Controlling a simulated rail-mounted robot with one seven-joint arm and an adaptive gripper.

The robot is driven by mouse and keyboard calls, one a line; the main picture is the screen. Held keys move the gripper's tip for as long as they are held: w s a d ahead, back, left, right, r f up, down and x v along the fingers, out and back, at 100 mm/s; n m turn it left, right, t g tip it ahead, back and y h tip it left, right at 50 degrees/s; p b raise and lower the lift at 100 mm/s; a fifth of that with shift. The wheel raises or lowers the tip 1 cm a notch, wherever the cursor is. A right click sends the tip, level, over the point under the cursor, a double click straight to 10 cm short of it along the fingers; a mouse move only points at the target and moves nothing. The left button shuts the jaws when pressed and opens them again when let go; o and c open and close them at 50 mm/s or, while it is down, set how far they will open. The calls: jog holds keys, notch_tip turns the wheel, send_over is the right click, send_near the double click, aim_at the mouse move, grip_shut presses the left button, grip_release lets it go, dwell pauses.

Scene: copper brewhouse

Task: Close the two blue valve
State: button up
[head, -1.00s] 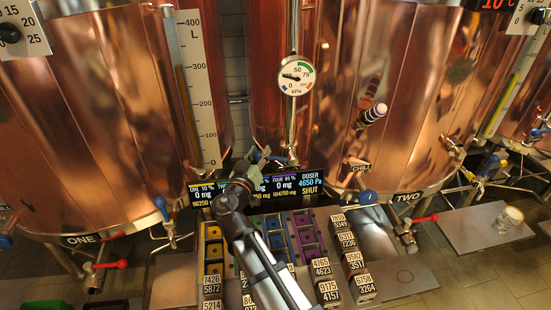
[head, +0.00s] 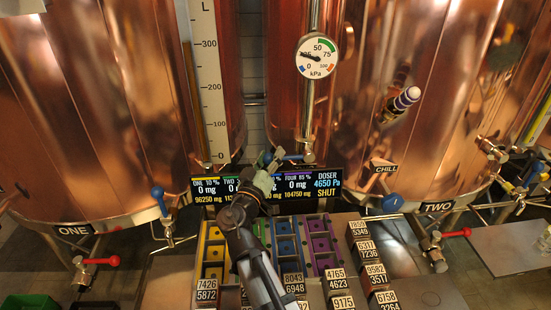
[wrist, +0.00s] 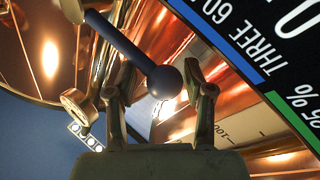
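My gripper (head: 264,164) is in front of the pipe below the pressure gauge, just above the display panel. In the wrist view my gripper (wrist: 160,95) is open, its fingers apart on either side of a dark blue ball knob (wrist: 165,82) on a lever. Gaps show beside the knob, and no grip on it is visible. In the head view this blue valve knob (head: 279,153) is close to the fingertips. Other blue valve handles are at tank ONE's lower right (head: 158,193), under the CHILL label (head: 392,203) and at the far right (head: 541,171).
Red-handled valves stand by tank ONE (head: 112,261) and tank TWO (head: 463,233). The display panel (head: 325,186) is just below my gripper. Coloured bins (head: 322,243) and numbered blocks (head: 360,230) fill the bench beneath my arm. A pressure gauge (head: 318,56) hangs above.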

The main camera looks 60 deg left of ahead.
jog(key=shift+s+r, duration=0.1)
jog(key=shift+s, duration=0.1)
jog(key=v, duration=1.1)
jog(key=shift+s+d, duration=0.25)
jog(key=shift+d, duration=0.05)
